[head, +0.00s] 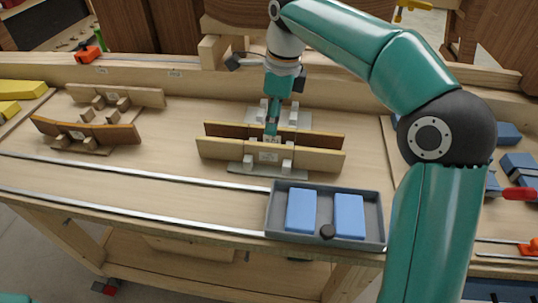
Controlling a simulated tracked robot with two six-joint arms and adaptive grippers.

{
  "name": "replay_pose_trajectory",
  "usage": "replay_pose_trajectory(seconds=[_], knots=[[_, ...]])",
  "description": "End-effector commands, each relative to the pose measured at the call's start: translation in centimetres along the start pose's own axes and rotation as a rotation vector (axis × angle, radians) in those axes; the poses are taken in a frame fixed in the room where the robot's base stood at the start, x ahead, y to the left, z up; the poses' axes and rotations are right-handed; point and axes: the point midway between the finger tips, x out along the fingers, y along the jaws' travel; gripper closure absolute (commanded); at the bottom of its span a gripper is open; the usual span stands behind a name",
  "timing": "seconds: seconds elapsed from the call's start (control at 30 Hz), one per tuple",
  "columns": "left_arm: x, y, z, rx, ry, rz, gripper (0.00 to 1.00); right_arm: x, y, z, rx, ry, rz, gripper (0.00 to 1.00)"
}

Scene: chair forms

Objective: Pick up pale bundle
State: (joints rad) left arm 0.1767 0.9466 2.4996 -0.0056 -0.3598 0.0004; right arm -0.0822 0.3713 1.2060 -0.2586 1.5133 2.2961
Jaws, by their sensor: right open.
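A pale wooden piece (320,161), the palest match for the bundle, stands upright along the front of the middle form. A darker brown strip (225,130) stands behind it, with a narrow gap between them. Light blocks and a small label sit against the pale front face. My right gripper (272,134) points down from above at the middle of this form, close to the tops of the two pieces. It is open; its fingertips are small here, and I cannot tell whether they touch the wood. My left gripper is not in view.
A grey tray (274,222) with two blue blocks and a dark knob is at the front edge. Another form (87,132) with curved wood stands left. Metal rails (150,175) cross the bench. Bare bench lies between the forms. My right arm hides part of the right side.

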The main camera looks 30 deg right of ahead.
Motion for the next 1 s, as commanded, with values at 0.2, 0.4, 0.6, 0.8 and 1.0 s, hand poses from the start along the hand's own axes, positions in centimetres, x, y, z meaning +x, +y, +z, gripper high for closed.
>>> replay_pose_trajectory(seconds=[0.2,0.4,0.6,0.8,1.0], knots=[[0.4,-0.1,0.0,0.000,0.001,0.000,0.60,3.2,0.0,-0.1,0.001,0.001,0.001,0.54],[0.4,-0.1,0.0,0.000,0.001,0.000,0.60,4.3,0.0,-0.1,0.001,0.001,0.001,0.54],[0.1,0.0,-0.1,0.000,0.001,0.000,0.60,6.9,-0.1,-0.1,0.000,0.002,0.003,0.54],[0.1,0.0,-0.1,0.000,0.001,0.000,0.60,8.8,-0.1,-0.1,0.001,0.000,0.000,0.54],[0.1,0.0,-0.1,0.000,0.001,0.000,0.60,8.9,-0.2,0.0,0.001,-0.001,-0.001,0.54]])
